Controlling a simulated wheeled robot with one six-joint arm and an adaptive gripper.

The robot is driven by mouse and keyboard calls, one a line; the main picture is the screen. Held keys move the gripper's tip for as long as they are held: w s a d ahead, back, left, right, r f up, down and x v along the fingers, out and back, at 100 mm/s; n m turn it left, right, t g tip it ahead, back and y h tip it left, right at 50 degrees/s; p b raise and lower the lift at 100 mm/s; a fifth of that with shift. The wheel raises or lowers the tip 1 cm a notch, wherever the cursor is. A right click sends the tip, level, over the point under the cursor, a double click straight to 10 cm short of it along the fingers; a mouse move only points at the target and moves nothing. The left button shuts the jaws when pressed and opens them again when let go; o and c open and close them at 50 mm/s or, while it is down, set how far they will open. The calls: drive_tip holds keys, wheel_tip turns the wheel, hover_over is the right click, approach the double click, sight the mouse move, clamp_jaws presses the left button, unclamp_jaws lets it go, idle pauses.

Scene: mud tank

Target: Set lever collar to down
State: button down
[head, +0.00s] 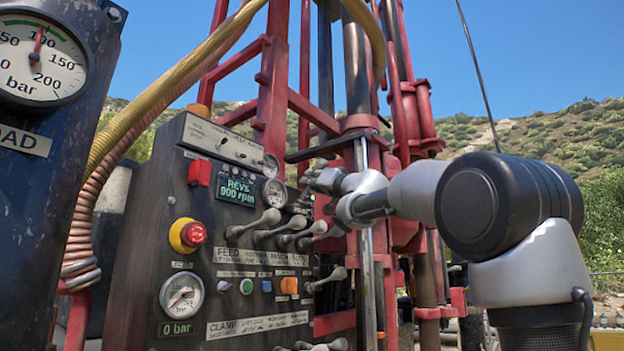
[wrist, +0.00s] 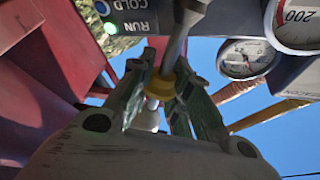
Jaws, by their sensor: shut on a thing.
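In the wrist view a grey lever shaft (wrist: 177,40) comes down between my fingers, with a yellow collar (wrist: 165,85) around it and a pale rounded end below. My gripper (wrist: 165,65) is shut on this lever, one finger on each side of the collar. In the head view my gripper (head: 318,180) is at the upper right of the dark control panel (head: 150,240). There the collar is hidden or too small to make out. I cannot read the lever's set position or a label for it.
Several grey-knobbed levers (head: 253,224) stand close together left of and below my gripper. A red stop button (head: 193,234), gauges and a "REVS 900 rpm" display (head: 237,187) are on the panel. The red drill mast (head: 272,110) and a bright vertical rod (head: 366,270) crowd the right side.

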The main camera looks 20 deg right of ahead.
drive_tip(key=c, duration=1.1)
unclamp_jaws()
drive_tip(key=shift+a+f, duration=0.1)
drive_tip(key=shift+f, duration=0.25)
drive_tip(key=shift+o, duration=0.2)
drive_tip(key=shift+w, duration=0.2)
drive_tip(key=shift+s+r, duration=0.1)
drive_tip(key=shift+s, duration=0.05)
drive_tip(key=v, duration=1.2)
